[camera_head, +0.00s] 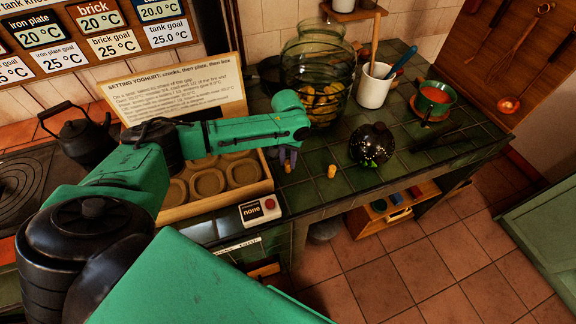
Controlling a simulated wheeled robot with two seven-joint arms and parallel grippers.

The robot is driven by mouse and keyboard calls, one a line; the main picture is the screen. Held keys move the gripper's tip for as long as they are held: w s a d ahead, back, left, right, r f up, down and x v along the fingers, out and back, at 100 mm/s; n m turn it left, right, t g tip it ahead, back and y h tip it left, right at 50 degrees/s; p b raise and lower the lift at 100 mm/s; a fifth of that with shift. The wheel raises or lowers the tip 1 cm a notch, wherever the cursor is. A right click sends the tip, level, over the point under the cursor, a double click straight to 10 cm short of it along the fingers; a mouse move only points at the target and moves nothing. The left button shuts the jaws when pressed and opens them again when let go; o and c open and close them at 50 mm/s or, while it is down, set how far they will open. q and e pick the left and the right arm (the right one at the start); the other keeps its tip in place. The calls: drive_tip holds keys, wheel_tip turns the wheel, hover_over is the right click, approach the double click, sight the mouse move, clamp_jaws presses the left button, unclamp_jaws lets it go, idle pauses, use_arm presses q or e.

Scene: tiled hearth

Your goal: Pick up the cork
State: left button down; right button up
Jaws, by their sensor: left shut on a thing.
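My left arm comes in from the left and reaches over the counter. Another small yellow-brown cork (331,171) stands on the green tiles to the right, apart from the gripper. My right gripper is not in view.
A glass jar (318,65) with several cork-like pieces stands behind the gripper. A dark round pot (372,144) is to the right. A wooden tray (262,187) with round wells and a small box reading "none" (260,211) are to the left. Tiles near the front edge are clear.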

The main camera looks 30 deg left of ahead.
sight(288, 162)
use_arm(q)
drive_tip(key=shift+r, duration=0.5)
wheel_tip(288, 162, up, 19)
drive_tip(key=b, duration=0.2)
